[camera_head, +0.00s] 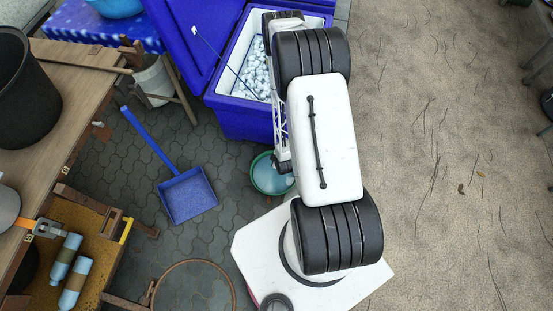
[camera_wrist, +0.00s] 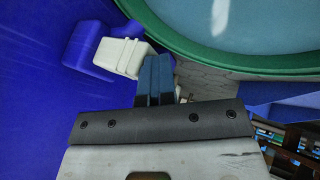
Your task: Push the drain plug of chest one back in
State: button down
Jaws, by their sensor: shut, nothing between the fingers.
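A blue chest (camera_head: 240,122) with its lid open holds pale ice-like pieces, at the top centre of the head view. Its blue wall (camera_wrist: 40,90) fills the left of the wrist view. A white block-like piece (camera_wrist: 122,57), which looks like the drain plug, sits beside a blue fitting (camera_wrist: 88,46) at that wall. How far in it sits, I cannot tell. My gripper (camera_wrist: 155,68) has its dark blue fingers together and empty, just right of the white piece. Whether they touch it is unclear. In the head view my arm hides the gripper and the drain.
A green-rimmed basin of water (camera_head: 266,178) stands below the chest and fills the upper right of the wrist view (camera_wrist: 245,68). A blue dustpan (camera_head: 187,195) lies on the paving to the left. A wooden bench (camera_head: 75,55) stands farther left. Sandy ground at right is open.

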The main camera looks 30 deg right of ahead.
jog(key=s+a+r, duration=0.3)
jog(key=s+r, duration=0.5)
jog(key=shift+s+a, duration=0.2)
jog(key=shift+s, duration=0.2)
dwell(0.4)
jog(key=shift+w, duration=0.1)
dwell(0.5)
